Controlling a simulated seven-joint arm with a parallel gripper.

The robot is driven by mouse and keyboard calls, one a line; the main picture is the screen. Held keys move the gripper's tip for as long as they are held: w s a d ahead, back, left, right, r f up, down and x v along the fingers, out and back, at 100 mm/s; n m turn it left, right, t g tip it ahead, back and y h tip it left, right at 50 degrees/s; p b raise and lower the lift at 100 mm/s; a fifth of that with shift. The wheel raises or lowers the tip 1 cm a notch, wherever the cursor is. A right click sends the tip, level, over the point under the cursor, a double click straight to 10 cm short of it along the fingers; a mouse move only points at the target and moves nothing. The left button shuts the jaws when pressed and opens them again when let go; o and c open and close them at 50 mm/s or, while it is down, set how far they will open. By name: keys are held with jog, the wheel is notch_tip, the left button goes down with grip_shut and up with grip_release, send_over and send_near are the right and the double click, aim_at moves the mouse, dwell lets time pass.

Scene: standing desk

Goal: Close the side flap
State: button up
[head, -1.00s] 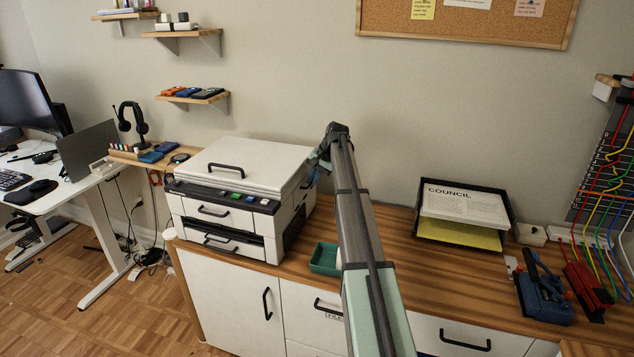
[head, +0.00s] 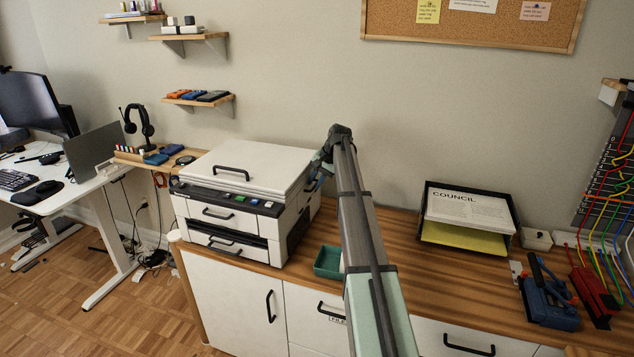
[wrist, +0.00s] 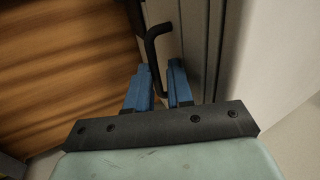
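The printer (head: 233,196) is a white and dark box on the left part of the wooden counter. Its right side, where the side flap would be, shows only partly past my arm in the head view. In the wrist view a pale upright panel (wrist: 186,30), apparently the side flap, carries a black bar handle (wrist: 152,50). My gripper (wrist: 162,82) has its two blue fingers close together on either side of the lower part of this handle, and appears shut on it. My gripper's fingers are hard to make out in the head view. How far the flap stands open cannot be told.
A green tray (head: 328,262) sits on the counter just right of the printer, partly behind my arm. A black paper tray (head: 425,232) and a blue device (head: 548,303) stand further right. The wall is close behind. Bare counter (head: 395,235) lies between.

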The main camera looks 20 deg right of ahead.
jog(key=shift+w+a+r, duration=0.2)
jog(key=shift+w+a, duration=0.05)
jog(key=shift+w, duration=0.05)
jog(key=v, duration=1.3)
jog(key=shift+s+d+r, duration=0.15)
jog(key=shift+s+d, duration=0.25)
jog(key=shift+s, duration=0.05)
